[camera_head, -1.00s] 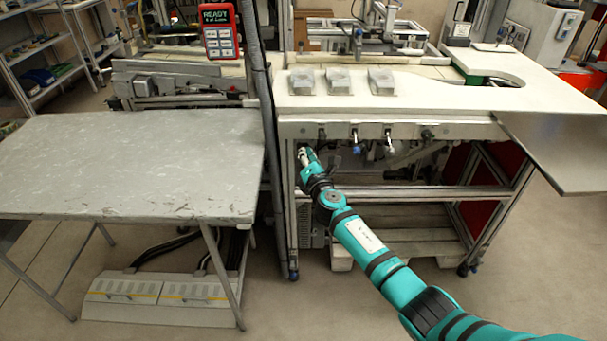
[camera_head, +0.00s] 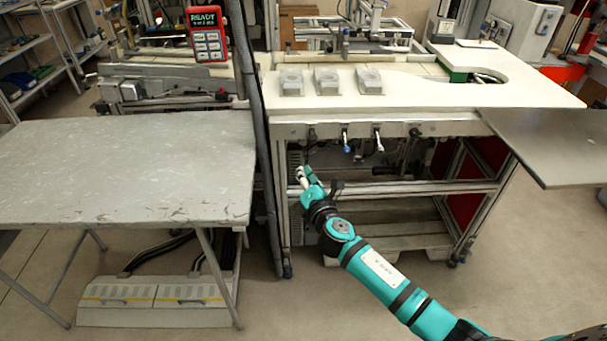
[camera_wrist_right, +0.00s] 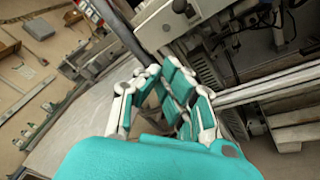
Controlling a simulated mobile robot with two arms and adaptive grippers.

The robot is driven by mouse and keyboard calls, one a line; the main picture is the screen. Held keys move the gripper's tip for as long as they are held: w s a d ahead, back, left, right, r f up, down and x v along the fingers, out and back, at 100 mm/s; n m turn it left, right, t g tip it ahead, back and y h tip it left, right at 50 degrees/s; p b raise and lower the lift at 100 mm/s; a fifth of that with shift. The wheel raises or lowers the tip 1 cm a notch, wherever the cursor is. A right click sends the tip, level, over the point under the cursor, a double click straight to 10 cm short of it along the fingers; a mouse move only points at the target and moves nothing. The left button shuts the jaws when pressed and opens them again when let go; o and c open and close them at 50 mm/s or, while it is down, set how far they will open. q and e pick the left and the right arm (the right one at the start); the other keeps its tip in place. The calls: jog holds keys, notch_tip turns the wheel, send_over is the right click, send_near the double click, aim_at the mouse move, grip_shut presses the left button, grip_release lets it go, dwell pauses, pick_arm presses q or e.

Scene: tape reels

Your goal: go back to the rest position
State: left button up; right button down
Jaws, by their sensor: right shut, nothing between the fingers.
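My right gripper (camera_head: 301,177) is at the end of the teal right arm, which comes in from the bottom right in the head view. It is in front of the white workbench (camera_head: 420,94), below the level of its top, with nothing held. In the right wrist view the gripper (camera_wrist_right: 172,75) has its fingers drawn together and empty. The bench's frame shows beyond the fingers there. My left gripper is in neither view.
A grey table (camera_head: 120,170) stands left of the workbench, with a dark upright post (camera_head: 257,130) between them. Several clear blocks, including one at the left (camera_head: 291,82), sit on the bench. A red panel (camera_head: 207,32) reads READY. Open floor lies in front.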

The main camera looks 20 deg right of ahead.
jog(key=s+d+f+m+g, duration=0.1)
jog(key=s+f+m+g, duration=0.25)
jog(key=f, duration=0.85)
jog(key=s+d+f+m+g, duration=0.25)
jog(key=s+f, duration=0.25)
jog(key=f, duration=0.6)
jog(key=s+f+m+g, duration=0.3)
jog(key=s+f+m, duration=0.3)
jog(key=s+f, duration=0.8)
jog(key=s+f+m+g, duration=0.2)
jog(key=s+f, duration=0.3)
jog(key=s, duration=0.7)
jog(key=s+a+f+m+g, duration=0.1)
jog(key=s+f+m+g, duration=0.2)
jog(key=s, duration=0.9)
jog(key=s+f+m+g, duration=0.2)
jog(key=s+f+m, duration=0.3)
jog(key=s+f, duration=0.3)
jog(key=s, duration=0.4)
jog(key=shift+a+m+g, duration=0.3)
jog(key=shift+m, duration=0.1)
